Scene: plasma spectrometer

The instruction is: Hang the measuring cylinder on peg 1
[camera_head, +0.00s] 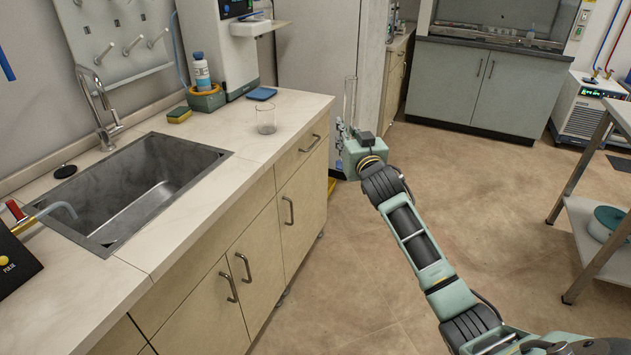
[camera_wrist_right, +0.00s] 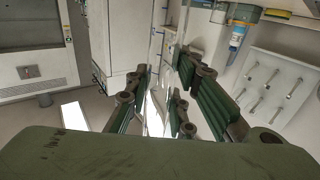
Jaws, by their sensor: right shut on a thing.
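The clear measuring cylinder (camera_head: 350,95) stands roughly upright above my right gripper (camera_head: 345,132), beyond the right end of the counter. My right gripper is shut on it. In the right wrist view the fingers of my right gripper (camera_wrist_right: 158,85) lie on both sides of the see-through cylinder (camera_wrist_right: 154,105), whose outline is hard to make out. The pegboard (camera_head: 115,40) on the wall at upper left carries several pale pegs (camera_head: 132,46). It also shows at the right of the wrist view (camera_wrist_right: 265,85). I cannot read which peg is number 1. My left gripper is out of view.
A glass beaker (camera_head: 265,118) stands near the counter's (camera_head: 215,170) right edge. A sponge (camera_head: 179,115), a blue-labelled bottle (camera_head: 201,72) and a white instrument (camera_head: 225,45) are behind. The sink (camera_head: 140,185) and tall faucet (camera_head: 100,105) lie below the pegboard.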

